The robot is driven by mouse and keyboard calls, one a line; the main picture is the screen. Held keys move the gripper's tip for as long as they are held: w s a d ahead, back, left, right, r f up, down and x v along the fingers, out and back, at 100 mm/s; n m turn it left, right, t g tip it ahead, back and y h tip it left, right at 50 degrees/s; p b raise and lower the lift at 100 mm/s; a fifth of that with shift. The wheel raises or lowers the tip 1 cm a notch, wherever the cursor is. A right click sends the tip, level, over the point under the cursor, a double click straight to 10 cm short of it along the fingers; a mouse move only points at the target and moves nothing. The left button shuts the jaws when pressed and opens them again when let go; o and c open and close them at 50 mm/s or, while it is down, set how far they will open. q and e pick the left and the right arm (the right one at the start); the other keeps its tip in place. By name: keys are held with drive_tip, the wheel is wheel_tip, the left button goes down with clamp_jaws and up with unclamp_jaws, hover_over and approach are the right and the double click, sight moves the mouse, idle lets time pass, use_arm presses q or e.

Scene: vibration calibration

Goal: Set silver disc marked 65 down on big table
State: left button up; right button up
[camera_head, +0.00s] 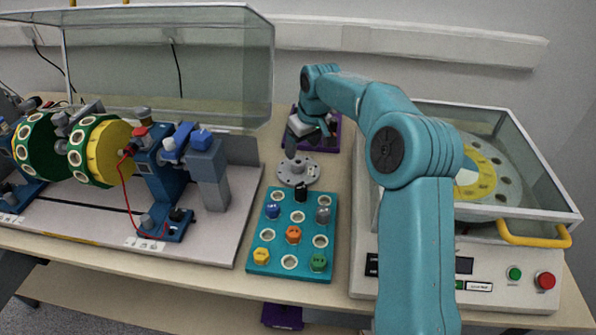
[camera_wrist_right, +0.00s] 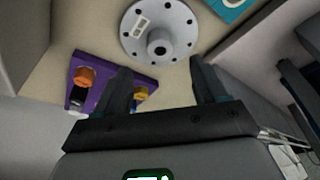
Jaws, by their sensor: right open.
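The silver disc (camera_head: 298,171) lies flat on the big table (camera_head: 343,190), just behind the teal tray. It has a raised hub and a ring of small holes. It also shows in the right wrist view (camera_wrist_right: 142,47), with a small white label too blurred to read. My right gripper (camera_head: 303,143) is open and empty, just behind and above the disc. In the wrist view its fingers (camera_wrist_right: 161,76) are apart, with the disc beyond their tips and not held. My left gripper is not in view.
The teal tray (camera_head: 270,225) holds several coloured pegs. A purple tray (camera_wrist_right: 99,88) with small parts lies behind the disc. A glass-walled machine with red and green buttons (camera_head: 400,285) stands right; a test rig with green-yellow rotors (camera_head: 105,150) stands left.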

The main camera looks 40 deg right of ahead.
sight(299, 162)
drive_tip(key=x, duration=0.6)
drive_tip(key=shift+f, duration=0.35)
drive_tip(key=shift+r, duration=0.1)
clamp_jaws()
